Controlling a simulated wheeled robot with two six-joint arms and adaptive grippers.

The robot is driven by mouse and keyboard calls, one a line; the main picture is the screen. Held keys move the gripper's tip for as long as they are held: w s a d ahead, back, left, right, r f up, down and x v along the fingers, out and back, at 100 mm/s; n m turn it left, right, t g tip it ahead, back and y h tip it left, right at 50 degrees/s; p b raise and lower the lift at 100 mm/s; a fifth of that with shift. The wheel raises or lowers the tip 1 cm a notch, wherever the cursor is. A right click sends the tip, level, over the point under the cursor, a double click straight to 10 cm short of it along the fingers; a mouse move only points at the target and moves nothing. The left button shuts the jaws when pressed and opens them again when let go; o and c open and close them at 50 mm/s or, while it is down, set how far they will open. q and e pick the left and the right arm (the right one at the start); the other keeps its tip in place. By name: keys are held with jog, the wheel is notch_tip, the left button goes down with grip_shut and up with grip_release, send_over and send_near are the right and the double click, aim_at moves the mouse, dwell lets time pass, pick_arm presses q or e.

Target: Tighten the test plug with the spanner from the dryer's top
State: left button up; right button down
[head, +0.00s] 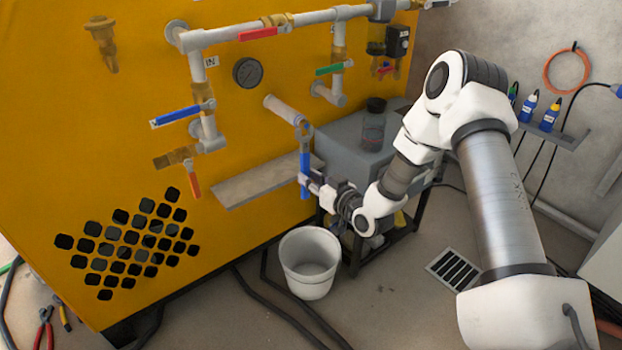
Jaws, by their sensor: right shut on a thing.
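The spanner (305,160) has a blue handle and a grey metal head, and it stands upright in front of the yellow panel. My right gripper (310,182) is shut on the lower part of its handle. The spanner's head is at the free end of a short grey pipe stub (281,108), where the test plug would sit; the head hides that end, and I cannot tell whether it is seated around a plug. The dryer (340,136) is the grey box behind my right wrist, with a dark bottle (373,127) on its top. My left gripper is not in view.
A grey shelf (262,179) juts from the panel left of the spanner. A white bucket (310,262) stands on the floor below. Hoses cross the floor.

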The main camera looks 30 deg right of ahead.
jog(key=shift+r+p, duration=0.7)
jog(key=shift+r, duration=0.15)
jog(key=a+r+m+y, duration=0.2)
jog(key=a+r+m, duration=0.7)
jog(key=m, duration=0.4)
jog(key=shift+a+r+t, duration=0.15)
jog(key=shift+a+t, duration=0.2)
jog(key=shift+t, duration=0.05)
jog(key=shift+s, duration=0.15)
jog(key=shift+d+f+n, duration=0.25)
jog(key=shift+f+n, duration=0.75)
jog(key=shift+f, duration=0.15)
